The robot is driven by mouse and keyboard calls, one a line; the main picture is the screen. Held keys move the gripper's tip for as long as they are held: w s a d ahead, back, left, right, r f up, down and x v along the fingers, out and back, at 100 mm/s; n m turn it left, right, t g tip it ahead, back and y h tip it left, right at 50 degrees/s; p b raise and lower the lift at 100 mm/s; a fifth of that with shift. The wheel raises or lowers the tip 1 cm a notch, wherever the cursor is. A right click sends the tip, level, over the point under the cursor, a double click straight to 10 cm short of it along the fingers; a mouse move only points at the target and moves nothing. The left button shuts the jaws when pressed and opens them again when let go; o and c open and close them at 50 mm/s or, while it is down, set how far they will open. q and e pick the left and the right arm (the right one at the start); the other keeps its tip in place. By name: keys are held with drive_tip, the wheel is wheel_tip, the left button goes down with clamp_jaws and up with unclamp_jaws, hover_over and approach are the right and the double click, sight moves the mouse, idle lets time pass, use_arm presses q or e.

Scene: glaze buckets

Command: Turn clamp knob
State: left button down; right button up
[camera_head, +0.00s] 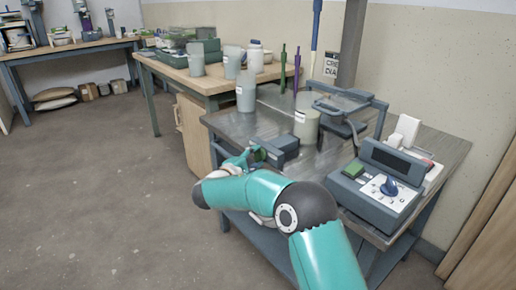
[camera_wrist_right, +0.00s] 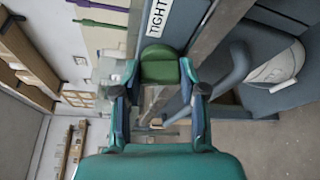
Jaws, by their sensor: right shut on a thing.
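The green clamp knob (camera_wrist_right: 158,66) is in the wrist view, with its body between the fingertips of my right gripper (camera_wrist_right: 160,82). The right gripper is shut on the knob. In the head view, the right gripper (camera_head: 246,158) reaches to the table's front edge, and the green knob (camera_head: 260,155) shows there in part, on a dark blue-grey clamp block (camera_head: 284,146). A white label reading TIGHT (camera_wrist_right: 157,15) is beside the knob in the wrist view. My left gripper is not in view.
The grey metal table (camera_head: 240,124) carries a lidded bucket (camera_head: 306,126), a bucket frame (camera_head: 350,108) and a control box with a blue dial (camera_head: 388,187). Other buckets (camera_head: 245,92) stand farther back. The floor (camera_head: 100,170) to the left is clear.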

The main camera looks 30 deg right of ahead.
drive_tip(key=n+p, duration=0.2)
drive_tip(key=p, duration=0.1)
drive_tip(key=n+g+y+p, duration=0.1)
drive_tip(key=p, duration=0.2)
drive_tip(key=n+g+p, duration=0.1)
drive_tip(key=n+p, duration=0.1)
drive_tip(key=p, duration=0.1)
drive_tip(key=shift+w+a+r+n, duration=0.15)
drive_tip(key=shift+a+n, duration=0.15)
drive_tip(key=shift+n+g+y+p, duration=0.3)
drive_tip(key=shift+n+g+p, duration=0.35)
drive_tip(key=shift+p, duration=0.6)
drive_tip(key=shift+f, duration=0.25)
drive_tip(key=o, duration=1.1)
drive_tip(key=shift+w, duration=0.1)
drive_tip(key=shift+c, duration=0.2)
drive_tip(key=shift+o, duration=0.4)
drive_tip(key=shift+d+r, duration=0.1)
drive_tip(key=shift+d, duration=0.05)
